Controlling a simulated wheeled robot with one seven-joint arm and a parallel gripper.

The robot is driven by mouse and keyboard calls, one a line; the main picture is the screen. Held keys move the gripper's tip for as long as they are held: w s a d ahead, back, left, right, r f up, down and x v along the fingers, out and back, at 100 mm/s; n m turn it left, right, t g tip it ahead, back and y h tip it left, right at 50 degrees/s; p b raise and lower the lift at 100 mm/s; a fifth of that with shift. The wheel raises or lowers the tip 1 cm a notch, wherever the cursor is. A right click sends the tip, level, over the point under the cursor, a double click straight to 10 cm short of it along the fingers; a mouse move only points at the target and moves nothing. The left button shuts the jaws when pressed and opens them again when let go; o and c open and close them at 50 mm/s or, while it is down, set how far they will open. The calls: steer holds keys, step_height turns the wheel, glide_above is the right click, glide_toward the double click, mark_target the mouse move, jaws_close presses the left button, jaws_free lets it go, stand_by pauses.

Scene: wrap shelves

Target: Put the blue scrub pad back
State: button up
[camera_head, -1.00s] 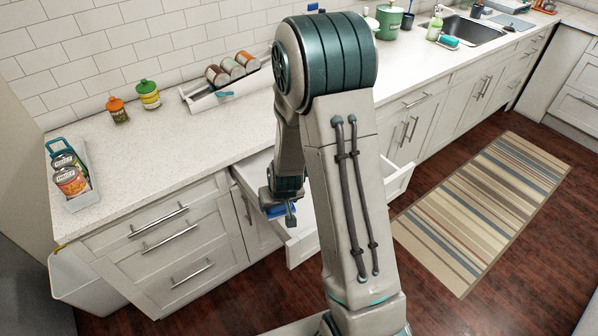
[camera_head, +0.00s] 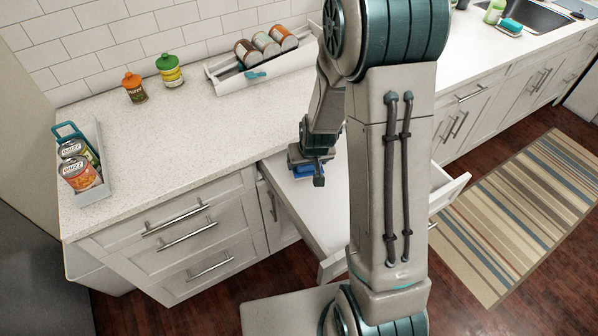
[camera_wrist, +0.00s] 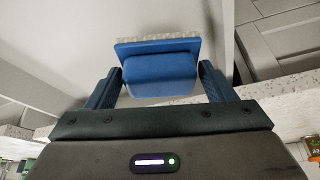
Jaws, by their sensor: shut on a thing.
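The blue scrub pad (camera_wrist: 160,72) has a blue grip and a pale bristled or rough edge. It sits between the two fingers of my gripper (camera_wrist: 160,85) in the wrist view, and the fingers are shut on it. In the head view my gripper (camera_head: 308,170) is over the back left part of an open drawer (camera_head: 325,228), with a bit of the blue pad (camera_head: 303,172) showing below it. The drawer has a pale, bare floor where it shows. My arm hides its middle and right part. I cannot tell whether the pad touches the drawer floor.
The counter (camera_head: 170,150) runs along the left of the drawer, close to my gripper. A rack with several cans (camera_head: 268,45), two small jars (camera_head: 170,70) and a tray with cans (camera_head: 92,185) stand on it. A striped rug (camera_head: 510,225) lies on the floor at the right.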

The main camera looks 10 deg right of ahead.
steer(key=shift+s+d+b, duration=0.55)
steer(key=shift+s+b, duration=0.05)
steer(key=shift+b, duration=3.55)
steer(key=shift+m, duration=0.5)
steer(key=w+f+b, duration=0.1)
steer(key=w+b, duration=0.1)
steer(key=w+a+f+b, duration=0.1)
steer(key=w+f+b, duration=0.1)
steer(key=w, duration=0.1)
steer(key=w+f+b, duration=0.1)
steer(key=w+f, duration=0.1)
steer(key=w, duration=0.1)
steer(key=shift+a+f+b, duration=0.1)
steer(key=shift+a+b, duration=0.1)
steer(key=shift+b, duration=0.2)
steer(key=shift+f, duration=2)
steer(key=shift+f, duration=0.1)
steer(key=shift+f+b, duration=0.2)
steer(key=shift+b, duration=0.15)
steer(key=o, duration=1)
steer(key=shift+r, duration=0.1)
steer(key=shift+r, duration=0.1)
